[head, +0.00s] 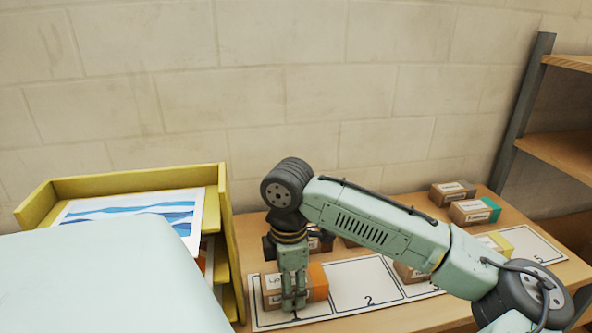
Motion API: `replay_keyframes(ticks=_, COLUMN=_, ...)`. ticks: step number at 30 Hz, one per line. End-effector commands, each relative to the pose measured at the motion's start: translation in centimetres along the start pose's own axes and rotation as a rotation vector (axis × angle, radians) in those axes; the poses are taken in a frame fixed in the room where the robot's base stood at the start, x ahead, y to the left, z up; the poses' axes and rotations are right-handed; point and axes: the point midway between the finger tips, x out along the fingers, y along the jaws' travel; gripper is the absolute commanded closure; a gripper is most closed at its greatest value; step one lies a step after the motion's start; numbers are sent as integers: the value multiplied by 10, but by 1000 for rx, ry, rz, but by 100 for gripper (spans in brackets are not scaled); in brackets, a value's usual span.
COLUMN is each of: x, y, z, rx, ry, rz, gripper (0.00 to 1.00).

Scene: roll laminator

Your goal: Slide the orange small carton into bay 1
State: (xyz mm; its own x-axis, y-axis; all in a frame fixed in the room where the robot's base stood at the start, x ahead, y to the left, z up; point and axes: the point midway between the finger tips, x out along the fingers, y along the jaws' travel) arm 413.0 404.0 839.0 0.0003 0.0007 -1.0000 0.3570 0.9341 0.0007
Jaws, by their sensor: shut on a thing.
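The orange small carton (318,281) shows an orange end and a brown side with a white label. It is at the mat's left end, over the bay left of the one marked 2. My gripper (293,303) points down and is shut on the carton, with its fingers covering the carton's middle. I cannot tell whether the carton touches the mat. Bay 1 (262,322) is the leftmost outlined space on the white mat, and its number shows in part below the fingers.
Bay 2 (365,285) is bare. A brown carton (410,273) sits right of it, partly behind my arm. A yellow-ended carton (497,242) stands near bay 5. Two cartons (474,210) stand at the back right. A yellow paper tray (226,215) borders the left side.

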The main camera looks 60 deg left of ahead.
Motion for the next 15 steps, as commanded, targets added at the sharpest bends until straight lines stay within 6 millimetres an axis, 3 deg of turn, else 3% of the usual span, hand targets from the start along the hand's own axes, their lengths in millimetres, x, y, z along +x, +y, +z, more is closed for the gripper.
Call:
replay_keyframes(ticks=11, x=0, y=0, z=0, rx=0, ry=0, rz=0, gripper=27)
replay_keyframes(ticks=15, x=0, y=0, z=0, rx=0, ry=0, rz=0, gripper=27)
